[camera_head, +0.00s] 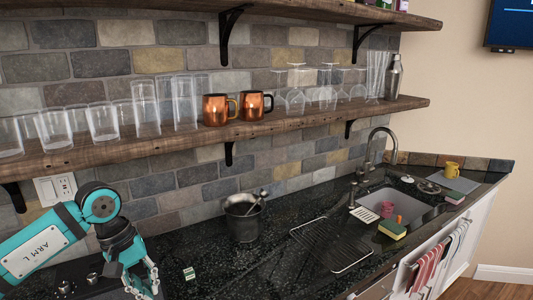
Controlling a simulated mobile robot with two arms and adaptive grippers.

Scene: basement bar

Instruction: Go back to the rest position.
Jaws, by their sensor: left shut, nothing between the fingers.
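My left gripper (145,283) is at the lower left, at the end of my teal and black left arm. It points down over the dark counter (215,268) with its fingers shut and nothing held. A small white and green block (189,273) lies on the counter just right of the gripper, apart from it. My right gripper is not in view.
A dark metal bucket (243,222) stands near the wall. A wire drying rack (332,245) lies left of the sink (388,207). A wooden shelf (215,135) above carries glasses and two copper mugs. Small dark items sit below my left arm. The front middle counter is clear.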

